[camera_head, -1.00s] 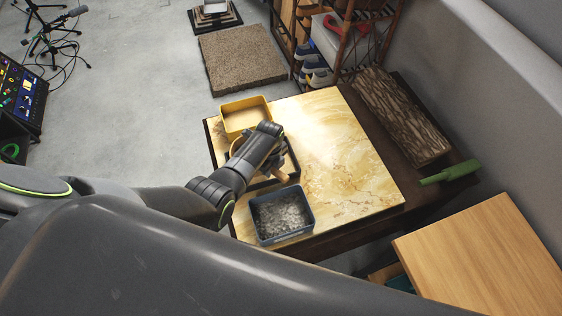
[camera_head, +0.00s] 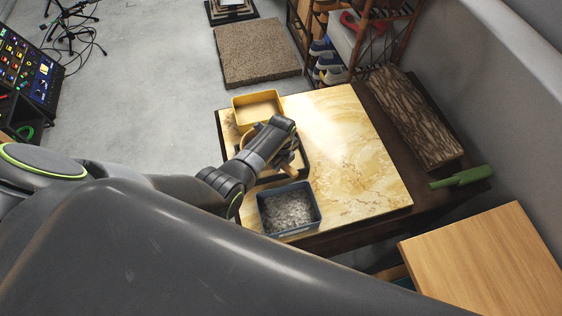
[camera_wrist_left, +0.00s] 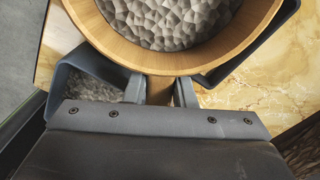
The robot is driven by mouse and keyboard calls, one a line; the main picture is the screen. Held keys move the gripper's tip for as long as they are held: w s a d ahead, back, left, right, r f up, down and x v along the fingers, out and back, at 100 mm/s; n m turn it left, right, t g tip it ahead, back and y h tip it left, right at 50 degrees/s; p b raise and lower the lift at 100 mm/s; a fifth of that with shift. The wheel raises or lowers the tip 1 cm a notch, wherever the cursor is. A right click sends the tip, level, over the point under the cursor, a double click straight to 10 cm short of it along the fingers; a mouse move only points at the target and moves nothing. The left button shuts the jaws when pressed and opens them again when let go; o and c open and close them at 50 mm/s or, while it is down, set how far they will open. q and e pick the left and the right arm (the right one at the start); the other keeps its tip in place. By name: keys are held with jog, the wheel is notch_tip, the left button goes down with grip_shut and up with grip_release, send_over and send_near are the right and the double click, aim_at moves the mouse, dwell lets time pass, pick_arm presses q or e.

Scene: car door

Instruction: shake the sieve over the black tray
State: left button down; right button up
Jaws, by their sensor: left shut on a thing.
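The sieve has a round wooden rim (camera_wrist_left: 154,62) and holds grey stones (camera_wrist_left: 170,18) in the left wrist view. My left gripper (camera_wrist_left: 159,90) is shut on its wooden handle. In the head view my left gripper (camera_head: 280,157) partly hides the sieve, and a bit of its rim (camera_head: 246,138) shows. The black tray (camera_head: 303,162) is on the table under the sieve, mostly hidden. Its dark edge shows beside the rim in the left wrist view (camera_wrist_left: 250,50). The height of the sieve above the tray is hard to tell. My right gripper is not in view.
A blue-grey bin (camera_head: 264,222) with grey gravel stands just in front of the tray. A yellow bin (camera_head: 258,109) stands behind it. The right of the marble-topped table (camera_head: 350,150) is clear. A green-handled tool (camera_head: 462,177) lies at the right edge.

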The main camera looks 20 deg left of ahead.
pick_arm(q)
jog(key=shift+r, duration=2.55)
